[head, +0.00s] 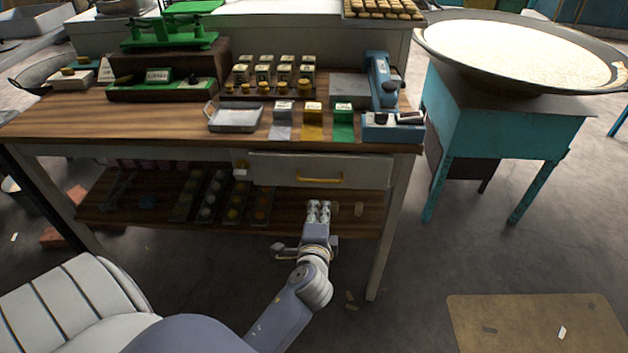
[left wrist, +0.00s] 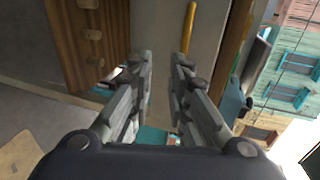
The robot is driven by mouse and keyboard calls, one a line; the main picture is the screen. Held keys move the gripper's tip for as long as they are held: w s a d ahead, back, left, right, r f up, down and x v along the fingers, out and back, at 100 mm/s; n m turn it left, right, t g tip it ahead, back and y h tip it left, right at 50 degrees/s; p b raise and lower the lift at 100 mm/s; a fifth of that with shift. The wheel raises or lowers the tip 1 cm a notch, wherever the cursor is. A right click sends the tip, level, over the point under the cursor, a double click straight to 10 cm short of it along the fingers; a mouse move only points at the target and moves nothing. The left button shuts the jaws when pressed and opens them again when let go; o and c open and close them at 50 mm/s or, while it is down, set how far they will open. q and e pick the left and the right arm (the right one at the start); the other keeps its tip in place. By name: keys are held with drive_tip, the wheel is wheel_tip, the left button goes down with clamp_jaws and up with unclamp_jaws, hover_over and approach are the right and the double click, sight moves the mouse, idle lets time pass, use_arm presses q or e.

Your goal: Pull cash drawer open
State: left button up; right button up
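The cash drawer (head: 275,172) has a pale front and sits under the right part of the wooden table top. It looks shut or nearly shut. Its yellow bar handle (head: 320,180) runs across the lower middle of the front. My left gripper (head: 319,204) is just below the handle in the head view, with its fingers toward the table. In the left wrist view, the fingers (left wrist: 160,62) are apart with nothing between them. The handle (left wrist: 188,28) shows beyond the right finger, and the pale drawer front (left wrist: 154,30) lies ahead. My right gripper is not in view.
A lower shelf (head: 340,212) is behind my gripper. A wide pan (head: 520,55) stands on a teal stand at right. Floor in front is mostly open.

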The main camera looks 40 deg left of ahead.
sight(317, 182)
use_arm(q)
drive_tip(key=shift+y, duration=0.4)
drive_tip(key=w+a, duration=0.4)
drive_tip(key=w, duration=0.1)
drive_tip(key=w+a+r, duration=0.1)
drive_tip(key=w+a, duration=0.1)
drive_tip(key=shift+w, duration=0.3)
drive_tip(key=shift+w+a+f, duration=0.15)
drive_tip(key=shift+w+a, duration=0.3)
drive_tip(key=shift+w, duration=0.1)
use_arm(e)
drive_tip(key=shift+a+r, duration=0.15)
drive_tip(key=shift+r, duration=0.05)
use_arm(q)
drive_tip(key=shift+c, duration=0.4)
clamp_jaws()
